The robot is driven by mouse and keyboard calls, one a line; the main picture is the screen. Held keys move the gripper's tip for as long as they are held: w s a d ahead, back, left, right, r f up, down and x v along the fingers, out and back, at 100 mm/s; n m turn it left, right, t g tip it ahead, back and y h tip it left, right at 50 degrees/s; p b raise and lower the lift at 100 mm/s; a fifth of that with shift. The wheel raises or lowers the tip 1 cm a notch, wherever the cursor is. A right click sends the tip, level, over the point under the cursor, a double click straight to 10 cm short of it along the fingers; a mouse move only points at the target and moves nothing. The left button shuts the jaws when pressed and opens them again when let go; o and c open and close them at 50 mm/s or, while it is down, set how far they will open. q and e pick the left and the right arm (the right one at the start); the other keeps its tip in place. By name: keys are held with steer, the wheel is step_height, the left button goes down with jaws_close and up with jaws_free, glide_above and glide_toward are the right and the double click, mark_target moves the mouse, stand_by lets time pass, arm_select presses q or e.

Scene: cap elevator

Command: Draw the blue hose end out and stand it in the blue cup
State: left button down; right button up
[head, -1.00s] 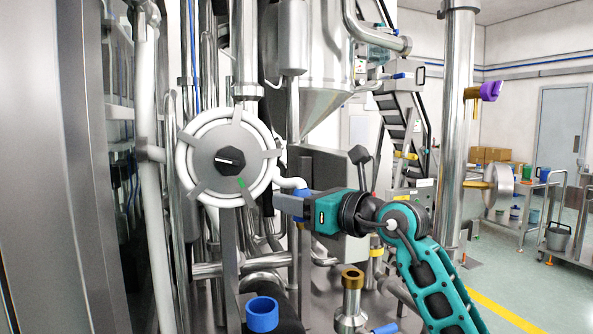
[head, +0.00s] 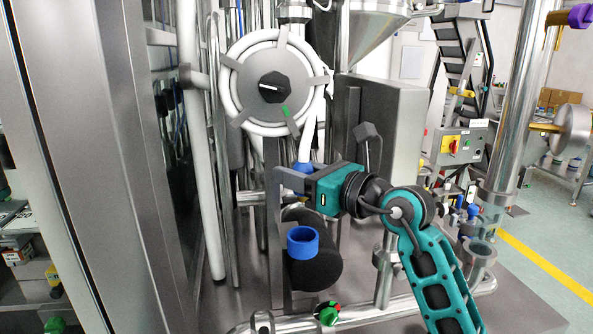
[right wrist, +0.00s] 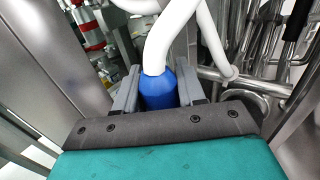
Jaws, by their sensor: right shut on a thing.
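The blue hose end (head: 308,167) is at the tip of a white hose (head: 308,130) that runs down from the right side of the reel (head: 272,82). My right gripper (head: 290,180) is shut on the hose end and partly hides it. In the right wrist view the blue hose end (right wrist: 158,92) sits upright between the grey fingers, with the white hose (right wrist: 172,38) rising from it. The blue cup (head: 303,243) stands open side up on a black cylinder, below the gripper and apart from it. My left gripper is not in view.
A black padded cylinder (head: 318,266) carries the cup. A grey box (head: 392,118) stands behind my right arm. A steel pipe fitting (head: 384,275) is right of the cup. A tall steel cabinet wall (head: 110,150) closes off the left.

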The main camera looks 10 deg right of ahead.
steer(key=shift+f+b, duration=3.1)
steer(key=shift+f, duration=1.3)
steer(key=shift+f+b, duration=0.35)
steer(key=shift+f, duration=0.25)
steer(key=o, duration=1.2)
steer(key=shift+s+d, duration=0.1)
